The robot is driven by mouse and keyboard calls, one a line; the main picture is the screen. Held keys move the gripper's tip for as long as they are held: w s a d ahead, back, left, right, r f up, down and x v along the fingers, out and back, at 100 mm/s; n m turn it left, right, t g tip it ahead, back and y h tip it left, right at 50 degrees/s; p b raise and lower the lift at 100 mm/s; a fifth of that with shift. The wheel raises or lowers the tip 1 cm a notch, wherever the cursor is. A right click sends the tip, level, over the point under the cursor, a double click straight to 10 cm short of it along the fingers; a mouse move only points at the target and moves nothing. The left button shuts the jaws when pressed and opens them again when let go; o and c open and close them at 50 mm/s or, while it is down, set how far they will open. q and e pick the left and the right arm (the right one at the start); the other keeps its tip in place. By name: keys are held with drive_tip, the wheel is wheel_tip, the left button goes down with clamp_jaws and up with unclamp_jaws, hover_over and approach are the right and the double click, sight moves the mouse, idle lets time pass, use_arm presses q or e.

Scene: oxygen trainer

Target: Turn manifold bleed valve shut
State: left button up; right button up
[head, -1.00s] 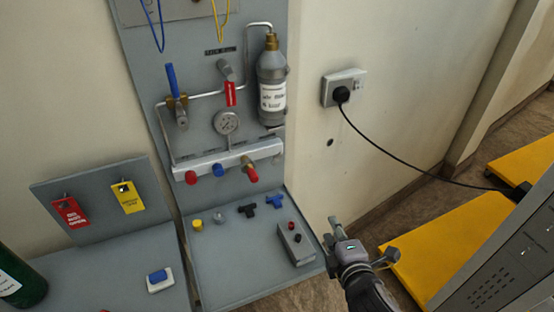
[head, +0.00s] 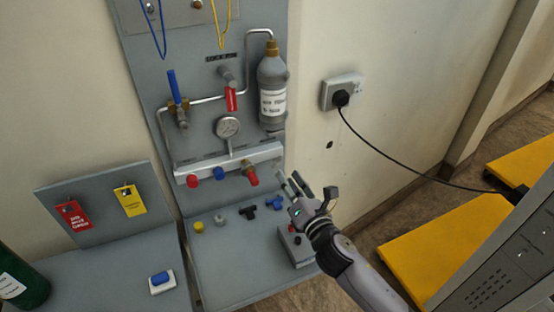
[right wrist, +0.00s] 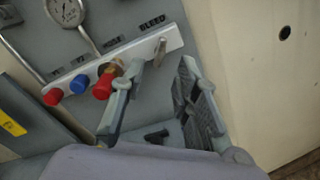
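The manifold (head: 215,163) is a pale bar on the grey upright panel, and it also shows in the right wrist view (right wrist: 140,56). The bleed valve (right wrist: 160,50) is a small grey lever under the "BLEED" label at the bar's right end. In the head view it is too small to make out clearly. My right gripper (head: 290,179) is below and right of the bar's right end. Its two fingers (right wrist: 160,76) are spread with nothing between them, just below the lever and apart from it. My left gripper is not in view.
Red and blue caps (head: 219,174) and a brass fitting with a red end (head: 251,176) sit along the manifold. A gauge (head: 228,127) and grey bottle (head: 272,90) are above. The shelf (head: 225,270) below holds small fittings and a grey box (head: 292,247).

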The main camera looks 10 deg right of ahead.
sight(278, 164)
drive_tip(key=w, duration=0.2)
drive_tip(key=w+a, duration=0.1)
drive_tip(key=w, duration=0.4)
drive_tip(key=shift+w+a, duration=0.25)
drive_tip(key=shift+w, duration=0.15)
clamp_jaws()
